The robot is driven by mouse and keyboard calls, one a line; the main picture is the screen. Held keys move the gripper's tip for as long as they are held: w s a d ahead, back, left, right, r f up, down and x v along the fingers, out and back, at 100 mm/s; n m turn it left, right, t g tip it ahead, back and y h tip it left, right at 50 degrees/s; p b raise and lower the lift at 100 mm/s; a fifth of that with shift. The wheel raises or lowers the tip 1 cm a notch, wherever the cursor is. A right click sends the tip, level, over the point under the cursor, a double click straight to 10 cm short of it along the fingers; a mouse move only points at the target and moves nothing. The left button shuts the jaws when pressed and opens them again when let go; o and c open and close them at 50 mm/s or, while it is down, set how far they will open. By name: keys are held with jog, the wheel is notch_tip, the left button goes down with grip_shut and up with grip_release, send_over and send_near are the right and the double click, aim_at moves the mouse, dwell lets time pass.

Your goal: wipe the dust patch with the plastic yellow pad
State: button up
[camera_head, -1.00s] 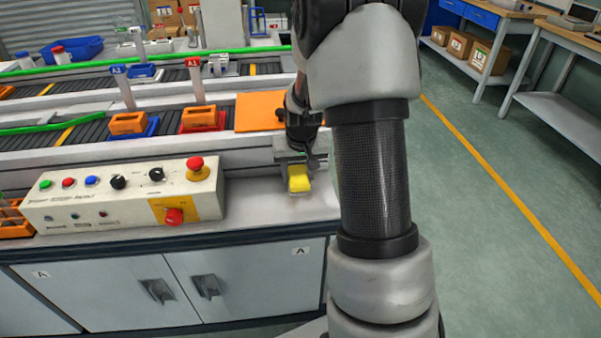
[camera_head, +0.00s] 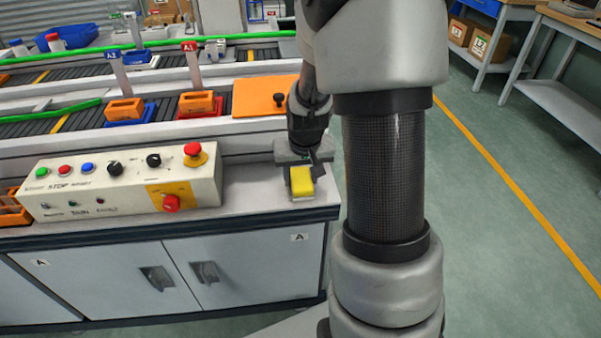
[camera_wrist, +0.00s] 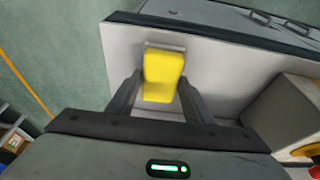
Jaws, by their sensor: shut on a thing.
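The yellow pad (camera_head: 301,182) is at the right end of the light grey worktop, near its front edge. It also shows in the wrist view (camera_wrist: 163,74), between the two fingers. My gripper (camera_head: 300,166) is shut on the pad; its fingers (camera_wrist: 160,84) flank the pad in the wrist view. A thin grey strip lies along the pad's far edge in the wrist view; I cannot tell whether it is part of the pad or dust. No dust patch is clearly visible. Whether the pad touches the worktop is unclear.
A control box (camera_head: 125,183) with buttons stands left of my gripper. An orange board (camera_head: 262,97) and conveyor belts (camera_head: 70,122) lie behind. Orange blocks sit on blue and red trays. The worktop (camera_head: 250,195) is bare between box and pad; its right edge is close.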

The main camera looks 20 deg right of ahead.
aim_at(292, 168)
jog(key=shift+s+a+f, duration=0.1)
jog(key=shift+s+a, duration=0.2)
jog(key=shift+s, duration=0.65)
jog(key=shift+s+a, duration=0.25)
jog(key=shift+s, duration=0.7)
jog(key=shift+w+a, duration=0.35)
jog(key=shift+a, duration=0.55)
jog(key=shift+w+d, duration=0.3)
jog(key=shift+w, duration=0.6)
jog(key=shift+w+d, duration=0.3)
jog(key=shift+w, duration=0.6)
jog(key=shift+w+d, duration=0.25)
jog(key=shift+w, duration=0.75)
jog(key=shift+w+d, duration=0.25)
jog(key=shift+w, duration=0.7)
jog(key=shift+w+d+p, duration=0.15)
jog(key=shift+w+d, duration=0.1)
jog(key=shift+w, duration=0.55)
jog(key=shift+w+d+p, duration=0.15)
jog(key=shift+w+d, duration=0.05)
jog(key=shift+w, duration=0.7)
jog(key=shift+c, duration=0.5)
jog(key=shift+d, duration=0.1)
